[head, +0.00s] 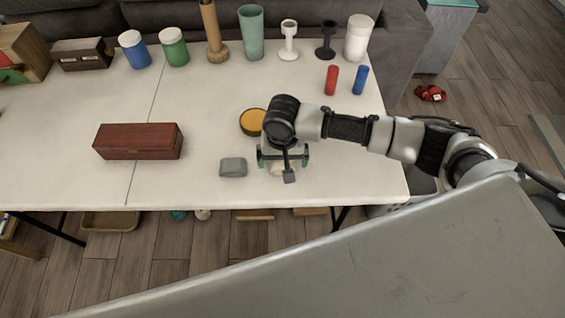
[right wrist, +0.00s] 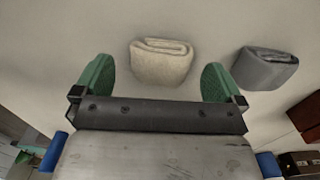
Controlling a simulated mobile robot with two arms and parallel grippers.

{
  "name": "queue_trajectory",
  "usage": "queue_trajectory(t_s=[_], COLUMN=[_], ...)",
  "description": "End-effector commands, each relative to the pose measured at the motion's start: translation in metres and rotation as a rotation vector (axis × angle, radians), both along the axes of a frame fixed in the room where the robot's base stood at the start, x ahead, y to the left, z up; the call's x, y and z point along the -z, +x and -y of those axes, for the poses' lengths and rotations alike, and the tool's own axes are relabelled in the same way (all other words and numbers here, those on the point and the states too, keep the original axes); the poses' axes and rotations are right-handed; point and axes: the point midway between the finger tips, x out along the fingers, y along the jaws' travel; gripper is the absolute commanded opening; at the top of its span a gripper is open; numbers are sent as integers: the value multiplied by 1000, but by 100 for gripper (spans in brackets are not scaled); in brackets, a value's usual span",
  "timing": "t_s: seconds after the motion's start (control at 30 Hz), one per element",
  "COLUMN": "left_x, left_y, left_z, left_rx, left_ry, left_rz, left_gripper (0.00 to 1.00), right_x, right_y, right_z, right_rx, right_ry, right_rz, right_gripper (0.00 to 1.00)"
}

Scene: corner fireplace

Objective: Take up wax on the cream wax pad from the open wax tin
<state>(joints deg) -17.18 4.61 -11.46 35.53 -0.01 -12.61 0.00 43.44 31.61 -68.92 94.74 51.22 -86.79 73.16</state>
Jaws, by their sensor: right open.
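The cream wax pad (right wrist: 160,62) is a folded cloth lying on the white table. In the right wrist view it sits between and just beyond the green fingertips of my right gripper (right wrist: 158,80). In the head view the pad (head: 277,170) is mostly hidden under my right gripper (head: 283,160). That gripper is open and empty above the pad. The open wax tin (head: 252,122), round and dark-rimmed with yellow-orange wax, stands behind it, partly covered by my right wrist. My left gripper is not in view.
A grey folded pad (head: 233,167) lies left of the cream one. A reddish-brown wooden box (head: 138,141) is further left. Red (head: 332,80) and blue (head: 360,80) cylinders stand at the right. Jars, cups and vases line the back edge. The table's front edge (head: 230,208) is close.

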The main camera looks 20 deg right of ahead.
Motion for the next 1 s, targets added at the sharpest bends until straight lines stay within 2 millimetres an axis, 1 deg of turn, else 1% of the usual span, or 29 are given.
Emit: queue_trajectory(t_s=[0.03, 0.1, 0.3, 0.33, 0.67, 0.7, 0.87, 1.0], left_x=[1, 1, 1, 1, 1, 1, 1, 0], left_y=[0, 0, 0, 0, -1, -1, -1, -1], left_z=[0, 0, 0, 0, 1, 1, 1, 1], left_rx=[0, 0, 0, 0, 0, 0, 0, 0], left_ry=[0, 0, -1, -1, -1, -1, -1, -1], left_rz=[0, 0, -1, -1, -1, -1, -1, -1], left_gripper=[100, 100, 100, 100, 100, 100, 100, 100], right_x=[5, 8, 9, 9, 9, 8, 8, 4], right_y=[0, 0, 0, 0, 0, 0, 0, 0], right_z=[0, 0, 0, 0, 0, 0, 0, 0], right_rx=[-1, -1, -1, -1, -1, -1, -1, -1], right_ry=[-1, 0, 0, 0, 0, 0, 0, 1], right_rz=[-1, 0, 1, 1, 1, 1, 1, 1], right_gripper=[100, 100, 100, 98, 48, 47, 46, 46])
